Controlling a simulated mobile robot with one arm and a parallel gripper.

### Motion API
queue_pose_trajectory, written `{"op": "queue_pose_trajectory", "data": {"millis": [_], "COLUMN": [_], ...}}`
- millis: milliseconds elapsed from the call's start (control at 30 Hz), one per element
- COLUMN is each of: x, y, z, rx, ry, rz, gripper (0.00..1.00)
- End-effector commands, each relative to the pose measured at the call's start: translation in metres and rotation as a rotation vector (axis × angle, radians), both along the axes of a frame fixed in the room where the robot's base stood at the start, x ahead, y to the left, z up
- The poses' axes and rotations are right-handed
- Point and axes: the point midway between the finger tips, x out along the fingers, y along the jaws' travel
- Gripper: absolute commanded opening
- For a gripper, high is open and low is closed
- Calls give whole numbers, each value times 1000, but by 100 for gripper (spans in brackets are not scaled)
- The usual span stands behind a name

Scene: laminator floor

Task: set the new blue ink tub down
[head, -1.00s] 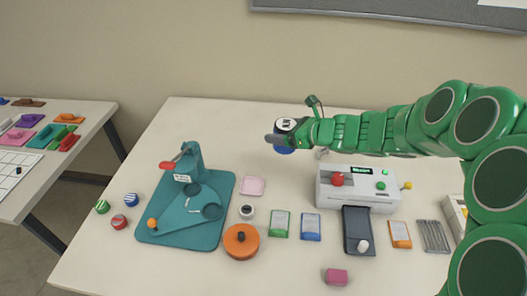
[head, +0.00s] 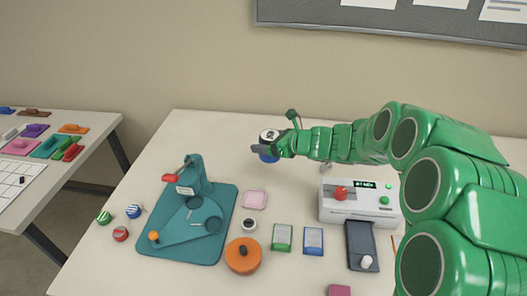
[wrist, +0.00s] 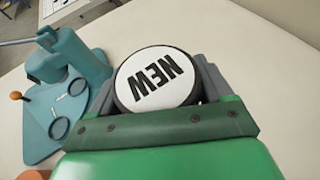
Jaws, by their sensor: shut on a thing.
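The new blue ink tub (head: 268,157) has a blue body and a white lid with a black rim. In the wrist view its lid (wrist: 155,78) reads "NEW" and faces the camera. My gripper (head: 268,148) is shut on the tub, with a finger on each side of it. It holds the tub over the back of the white table, behind the teal press. I cannot tell whether the tub's underside touches the table.
The teal press (head: 192,220) stands left of the tub. The laminator (head: 358,203) is to the right. Table around the tub (head: 230,145) is clear.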

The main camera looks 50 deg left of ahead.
Motion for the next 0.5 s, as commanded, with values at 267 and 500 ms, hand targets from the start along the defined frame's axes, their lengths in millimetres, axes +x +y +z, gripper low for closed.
{"op": "queue_pose_trajectory", "data": {"millis": [267, 500], "x": [14, 24], "y": [25, 42], "z": [-19, -41], "rx": [0, 1], "ry": [0, 0], "rz": [2, 1], "gripper": [37, 37]}}
